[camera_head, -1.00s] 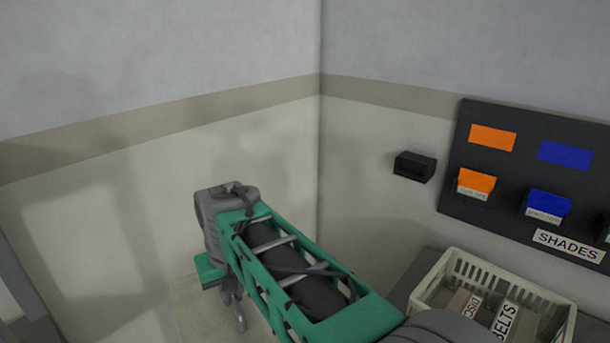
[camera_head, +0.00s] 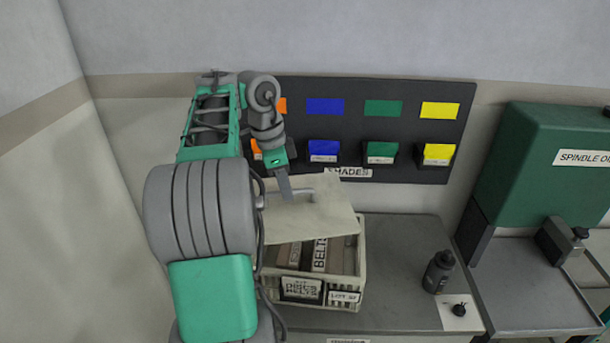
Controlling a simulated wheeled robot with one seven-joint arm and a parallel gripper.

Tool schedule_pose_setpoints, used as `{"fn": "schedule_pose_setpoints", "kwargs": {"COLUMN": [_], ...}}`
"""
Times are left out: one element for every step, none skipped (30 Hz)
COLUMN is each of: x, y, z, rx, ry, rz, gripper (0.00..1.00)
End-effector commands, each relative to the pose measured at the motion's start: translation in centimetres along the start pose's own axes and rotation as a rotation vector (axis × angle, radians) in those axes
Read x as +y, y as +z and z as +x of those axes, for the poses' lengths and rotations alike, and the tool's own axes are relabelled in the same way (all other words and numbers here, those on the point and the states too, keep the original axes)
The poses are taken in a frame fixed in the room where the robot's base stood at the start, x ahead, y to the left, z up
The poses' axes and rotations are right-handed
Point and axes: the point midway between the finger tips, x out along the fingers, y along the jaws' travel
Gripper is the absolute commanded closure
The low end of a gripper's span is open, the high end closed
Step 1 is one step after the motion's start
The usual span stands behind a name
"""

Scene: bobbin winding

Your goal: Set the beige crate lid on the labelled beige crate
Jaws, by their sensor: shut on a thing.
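The beige crate lid (camera_head: 322,218) is a flat panel with a grey handle on top. My gripper (camera_head: 288,195) is shut on the lid's handle and holds the lid over the rear part of the beige crate. The beige crate (camera_head: 361,265) stands on the grey bench. Its front wall bears a dark-lettered label and a smaller tag. Brown boxes (camera_head: 335,260), one marked BELTS, show inside, in front of the lid's front edge. The lid hides the crate's rear. I cannot tell whether the lid touches the rim.
A dark SHADES board (camera_head: 400,150) with coloured bins hangs behind the lid. A dark bottle (camera_head: 438,271) and a small black item on a white card (camera_head: 460,311) stand on the bench at right. A green machine (camera_head: 540,165) is farther right. Bench right of the crate (camera_head: 398,285) is clear.

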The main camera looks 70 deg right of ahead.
Motion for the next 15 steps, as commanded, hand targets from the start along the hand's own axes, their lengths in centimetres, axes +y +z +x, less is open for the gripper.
{"fn": "schedule_pose_setpoints", "kwargs": {"x": [0.2, 0.4, 0.6, 0.7, 0.8, 0.9, 1.0, 1.1, 1.1, 1.2, 1.2, 1.2, 1.2, 1.2, 1.2], "y": [-1.9, -2.7, -3.5, -4.0, -4.3, -4.6, -4.8, -5.0, -5.1, -5.2, -5.2, -5.3, -5.3, -5.3, -5.2], "z": [-0.2, -0.1, 0.0, 0.1, 0.1, 0.2, 0.2, 0.2, 0.3, 0.3, 0.4, 0.5, 0.7, 0.8, 1.1], "rx": [-0.001, -0.001, -0.001, -0.001, 0.0, 0.0, 0.0, 0.0, 0.001, 0.001, 0.002, 0.003, 0.004, 0.005, 0.006], "ry": [0.02, 0.029, 0.038, 0.044, 0.048, 0.053, 0.054, 0.056, 0.057, 0.058, 0.058, 0.059, 0.059, 0.059, 0.06], "rz": [0.091, 0.139, 0.184, 0.215, 0.236, 0.257, 0.269, 0.278, 0.286, 0.288, 0.289, 0.289, 0.287, 0.286, 0.285], "gripper": [1.0, 1.0, 1.0, 1.0, 1.0, 1.0, 1.0, 1.0, 1.0, 1.0, 1.0, 1.0, 1.0, 1.0, 1.0]}}
